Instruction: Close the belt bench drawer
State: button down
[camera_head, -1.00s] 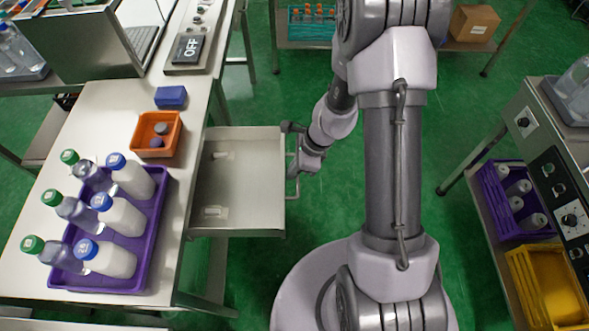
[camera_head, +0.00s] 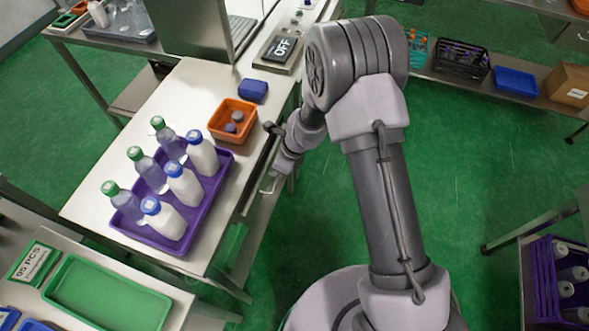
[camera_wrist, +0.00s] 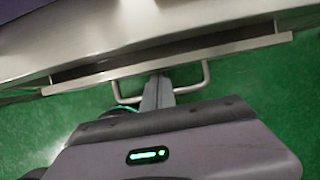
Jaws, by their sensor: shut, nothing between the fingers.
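The belt bench drawer sits under the white bench top (camera_head: 120,235); its front (camera_wrist: 215,53) shows as a metal strip in the wrist view. The drawer's bar handle (camera_wrist: 190,87) sticks out over the green floor and also shows in the head view (camera_head: 267,190). My gripper (camera_wrist: 158,82) is shut with its fingertips at the drawer front, between the two ends of the handle. It holds nothing.
On the bench stand a purple tray (camera_head: 215,195) of several bottles, an orange bin (camera_head: 222,135) and a blue box (camera_head: 252,90). A green tray (camera_head: 105,295) lies at the lower left. A purple crate (camera_head: 540,285) stands at the right. The floor between is open.

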jog(key=shift+w+a+p, duration=0.2)
jog(key=shift+a+p, duration=0.05)
jog(key=shift+a, duration=0.35)
jog(key=shift+w+a+p, duration=0.15)
jog(key=shift+a+p, duration=0.05)
jog(key=shift+a, duration=0.35)
jog(key=shift+r, duration=0.1)
jog(key=shift+w+a, duration=0.1)
jog(key=shift+a, duration=0.05)
